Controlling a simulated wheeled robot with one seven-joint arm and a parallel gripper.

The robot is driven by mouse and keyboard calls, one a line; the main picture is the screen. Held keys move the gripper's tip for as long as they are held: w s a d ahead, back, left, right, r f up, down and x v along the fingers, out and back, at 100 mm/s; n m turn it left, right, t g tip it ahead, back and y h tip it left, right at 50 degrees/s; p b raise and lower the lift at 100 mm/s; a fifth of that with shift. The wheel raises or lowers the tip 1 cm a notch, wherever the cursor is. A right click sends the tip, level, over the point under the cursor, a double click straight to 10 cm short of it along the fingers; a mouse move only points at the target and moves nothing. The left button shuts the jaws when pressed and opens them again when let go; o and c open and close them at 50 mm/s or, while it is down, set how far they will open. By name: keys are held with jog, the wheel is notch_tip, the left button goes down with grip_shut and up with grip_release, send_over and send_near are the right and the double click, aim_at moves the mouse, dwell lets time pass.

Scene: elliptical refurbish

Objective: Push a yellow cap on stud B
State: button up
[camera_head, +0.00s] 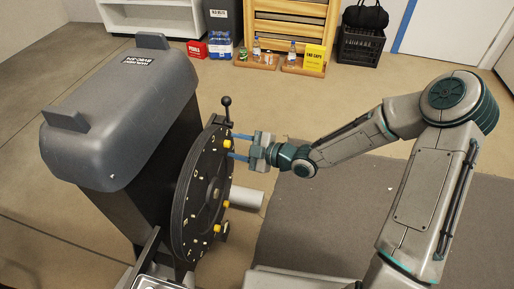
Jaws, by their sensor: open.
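The black disc (196,201) on the side of the grey machine carries several small studs, some with yellow caps. A yellow cap (227,143) sits near the top right of the disc. My gripper (233,146) points left at the disc, with its two blue fingers spread apart, one above and one below this cap. I cannot tell whether the fingers touch the cap or the disc. Another yellow cap (217,228) shows lower on the disc. The stud letters are too small to read, so I cannot tell which is stud B.
A black lever with a ball knob (226,102) rises above the disc's top. A pale cylinder (247,199) projects right, below my gripper. Wooden trays with bottles and a yellow box (314,58) stand at the back, beside a black crate (359,45).

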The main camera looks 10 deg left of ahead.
jog(key=p+v, duration=0.4)
jog(key=v, duration=0.8)
jog(key=shift+d, duration=0.3)
jog(key=shift+r, duration=0.1)
jog(key=w+d+r+m+t+h+p, duration=0.2)
jog(key=d+r+m+h+p, duration=1.15)
jog(key=d+r+p, duration=0.55)
jog(key=s+r+m+g+p, duration=0.1)
jog(key=s+r+m+p, duration=0.2)
jog(key=r, duration=0.6)
jog(key=s+r+m+g+h+p, duration=0.1)
jog(key=s+r+m+p, duration=0.3)
jog(key=s+r, duration=0.4)
jog(key=s+a+r+m+g+p, duration=0.1)
jog(key=s+r+m+p, duration=0.3)
jog(key=r, duration=0.6)
jog(key=shift+s+g+h+p, duration=0.35)
jog(key=shift+s+p, duration=0.2)
jog(key=shift+s, duration=0.55)
